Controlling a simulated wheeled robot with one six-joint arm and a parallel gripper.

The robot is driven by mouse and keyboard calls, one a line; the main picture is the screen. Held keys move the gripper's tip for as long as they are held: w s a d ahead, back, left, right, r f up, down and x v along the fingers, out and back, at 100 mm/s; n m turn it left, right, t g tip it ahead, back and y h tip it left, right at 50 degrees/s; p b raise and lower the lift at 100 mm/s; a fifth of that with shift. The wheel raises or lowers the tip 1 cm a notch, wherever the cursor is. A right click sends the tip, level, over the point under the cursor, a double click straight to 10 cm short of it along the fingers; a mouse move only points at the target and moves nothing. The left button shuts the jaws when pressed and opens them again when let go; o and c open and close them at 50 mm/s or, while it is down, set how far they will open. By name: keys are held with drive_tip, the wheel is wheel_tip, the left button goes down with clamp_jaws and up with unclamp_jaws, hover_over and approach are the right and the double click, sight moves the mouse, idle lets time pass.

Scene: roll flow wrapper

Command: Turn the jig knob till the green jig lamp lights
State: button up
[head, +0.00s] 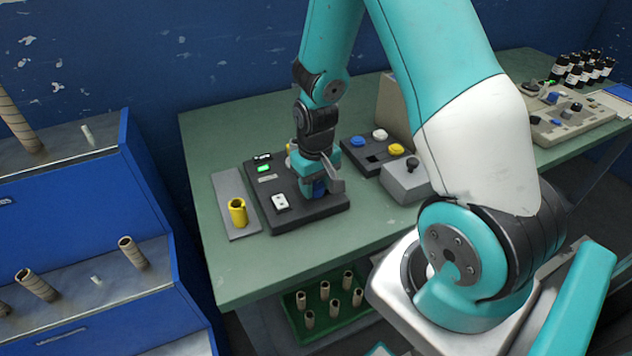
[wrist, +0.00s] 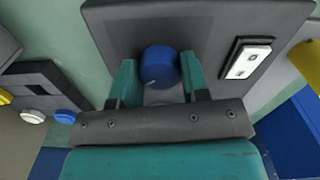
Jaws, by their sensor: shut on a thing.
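The blue jig knob (wrist: 158,66) stands on a dark panel (wrist: 205,25), seen in the wrist view; a small pale mark shows low on its left side. My gripper (wrist: 159,63) has one teal finger on each side of the knob and is shut on it. In the head view my gripper (head: 320,190) reaches down to the right part of the dark panel (head: 310,213), and only a bit of blue shows there. A green lamp (head: 264,168) glows bright at the panel's upper left.
A white rocker switch (head: 280,203) is on the same panel. A yellow cup (head: 238,212) stands on a grey plate (head: 230,188) to the left. A box with coloured buttons (head: 397,149) and a grey lever box (head: 405,182) are close on the right. The table's front is clear.

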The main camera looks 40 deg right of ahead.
sight(316, 184)
idle(0.4)
drive_tip(key=o, duration=0.9)
wheel_tip(316, 184, up, 18)
drive_tip(key=shift+f+p, duration=0.25)
drive_tip(key=shift+p, duration=0.2)
